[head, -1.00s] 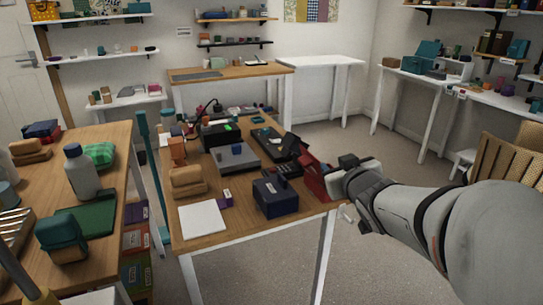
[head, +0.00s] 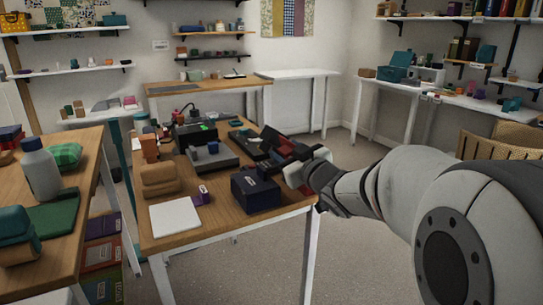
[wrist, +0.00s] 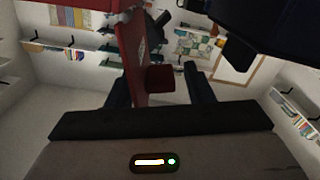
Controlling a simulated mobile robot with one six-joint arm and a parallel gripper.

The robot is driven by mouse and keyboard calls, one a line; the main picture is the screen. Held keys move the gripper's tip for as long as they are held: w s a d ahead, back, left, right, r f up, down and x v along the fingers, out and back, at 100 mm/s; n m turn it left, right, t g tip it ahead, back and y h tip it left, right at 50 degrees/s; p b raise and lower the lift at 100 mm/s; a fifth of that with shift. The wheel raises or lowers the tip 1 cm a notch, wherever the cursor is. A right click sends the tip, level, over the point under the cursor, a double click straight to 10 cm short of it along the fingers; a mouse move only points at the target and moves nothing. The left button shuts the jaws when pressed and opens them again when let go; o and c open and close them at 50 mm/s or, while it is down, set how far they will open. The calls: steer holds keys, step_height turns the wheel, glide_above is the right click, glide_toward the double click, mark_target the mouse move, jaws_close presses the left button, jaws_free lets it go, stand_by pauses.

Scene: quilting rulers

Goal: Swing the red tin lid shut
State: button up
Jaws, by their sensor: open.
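The red tin (head: 287,147) stands near the right edge of the wooden worktable, partly hidden by my gripper. Its lid looks raised and slanted, but its exact angle is hard to tell. My gripper (head: 283,167) is at the tin's near right side. In the wrist view, my gripper's dark fingers (wrist: 158,82) are apart. A red panel (wrist: 131,52), which looks like the lid, runs down between them, closer to the left finger, with a small red block beside it. I cannot tell whether a finger touches the panel.
A navy box (head: 255,190) sits at the table's near right corner, just left of my gripper. A grey tray (head: 212,160) and a black open case (head: 248,143) lie further in. A white sheet (head: 175,217) lies at the front. Floor right of the table is clear.

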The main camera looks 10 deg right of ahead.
steer(key=shift+w+a, duration=0.15)
steer(key=shift+w, duration=0.15)
steer(key=shift+c, duration=0.6)
jaws_close()
